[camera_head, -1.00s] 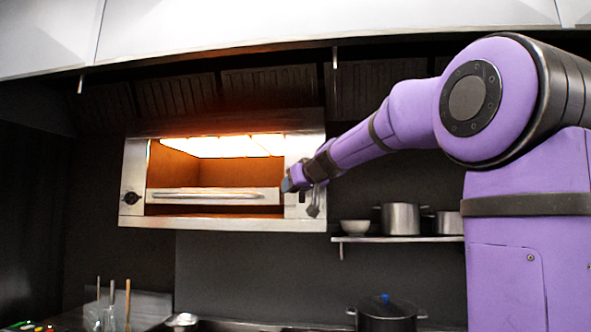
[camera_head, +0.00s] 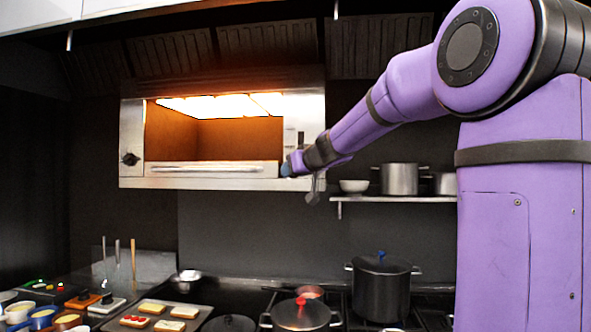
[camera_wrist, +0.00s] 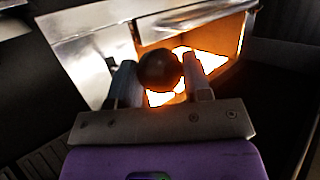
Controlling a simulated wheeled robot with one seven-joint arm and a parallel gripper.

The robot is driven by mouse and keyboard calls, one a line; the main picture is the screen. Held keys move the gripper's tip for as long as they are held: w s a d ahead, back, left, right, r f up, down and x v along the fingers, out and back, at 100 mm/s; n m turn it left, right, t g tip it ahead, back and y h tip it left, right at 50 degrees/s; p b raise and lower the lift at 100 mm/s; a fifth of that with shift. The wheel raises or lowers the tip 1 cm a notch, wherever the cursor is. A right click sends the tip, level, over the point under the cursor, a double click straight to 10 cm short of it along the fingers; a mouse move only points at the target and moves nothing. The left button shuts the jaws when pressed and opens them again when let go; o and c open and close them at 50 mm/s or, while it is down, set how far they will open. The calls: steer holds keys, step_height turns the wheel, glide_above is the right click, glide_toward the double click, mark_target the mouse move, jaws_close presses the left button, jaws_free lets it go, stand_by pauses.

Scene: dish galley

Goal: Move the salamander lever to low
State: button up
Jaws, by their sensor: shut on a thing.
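The salamander (camera_head: 306,110) is a steel, glowing open-fronted heater on the back wall. Its rack (camera_head: 212,168) sits low, close to the bottom edge of the opening. The lever's dark round knob (camera_wrist: 158,71) shows in the wrist view between the two fingers of my gripper (camera_wrist: 160,84), which is shut on it. In the head view my gripper (camera_head: 289,168) is at the lower part of the salamander's right front panel and hides the lever. A short dark slot or marking (camera_head: 301,138) shows on the panel above it.
A wall shelf (camera_head: 400,199) with a bowl (camera_head: 354,186) and pots (camera_head: 399,179) is just right of my gripper. Below are a tall black pot (camera_head: 381,290), a lidded pan (camera_head: 301,314) and a tray of toasts (camera_head: 190,326). A round black knob (camera_head: 130,159) is on the salamander's left.

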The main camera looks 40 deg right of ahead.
steer(key=shift+w+a+f, duration=0.15)
steer(key=shift+a+f, duration=0.05)
steer(key=shift+f, duration=0.45)
steer(key=o, duration=1.1)
steer(key=shift+o, duration=0.9)
steer(key=shift+w+d+f, duration=0.1)
steer(key=shift+w+f, duration=0.05)
steer(key=shift+w, duration=0.25)
steer(key=shift+s+d+r, duration=0.1)
steer(key=shift+s+r, duration=0.25)
steer(key=shift+s, duration=0.05)
steer(key=v, duration=1)
steer(key=shift+s, duration=0.2)
